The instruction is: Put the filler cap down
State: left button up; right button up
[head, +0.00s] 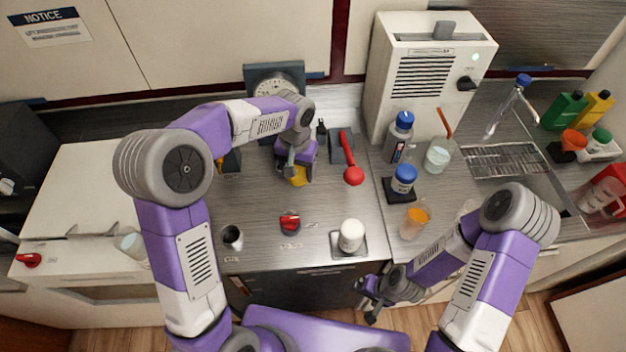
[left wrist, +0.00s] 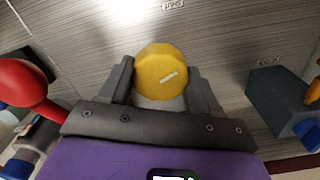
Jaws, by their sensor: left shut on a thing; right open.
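The filler cap is a yellow, many-sided cap (head: 299,179) with a small pale label. In the left wrist view the cap (left wrist: 160,72) sits between the two fingers of my left gripper (left wrist: 161,88), which is shut on it. In the head view my left gripper (head: 296,170) is over the back middle of the grey counter (head: 262,190), and its wrist hides part of the cap. I cannot tell whether the cap touches the counter. My right gripper (head: 369,300) is open and empty in front of the counter's front edge.
A red-knobbed lever (head: 353,174) stands close to the right of the left gripper. A gauge (head: 277,82) is behind it. A red rotary switch (head: 290,223), a dark cup (head: 232,237) and a white jar (head: 351,235) are nearer the front. The counter between them is bare.

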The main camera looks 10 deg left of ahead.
aim_at(298, 179)
pick_arm(q)
jog(key=f, duration=0.3)
jog(key=shift+s+f, duration=0.25)
notch_tip(298, 179, down, 5)
jog(key=shift+w+b, duration=0.1)
jog(key=shift+b, duration=0.65)
jog(key=shift+r, duration=0.1)
jog(key=o, duration=0.5)
jog(key=shift+f, duration=0.2)
jog(key=o, duration=0.5)
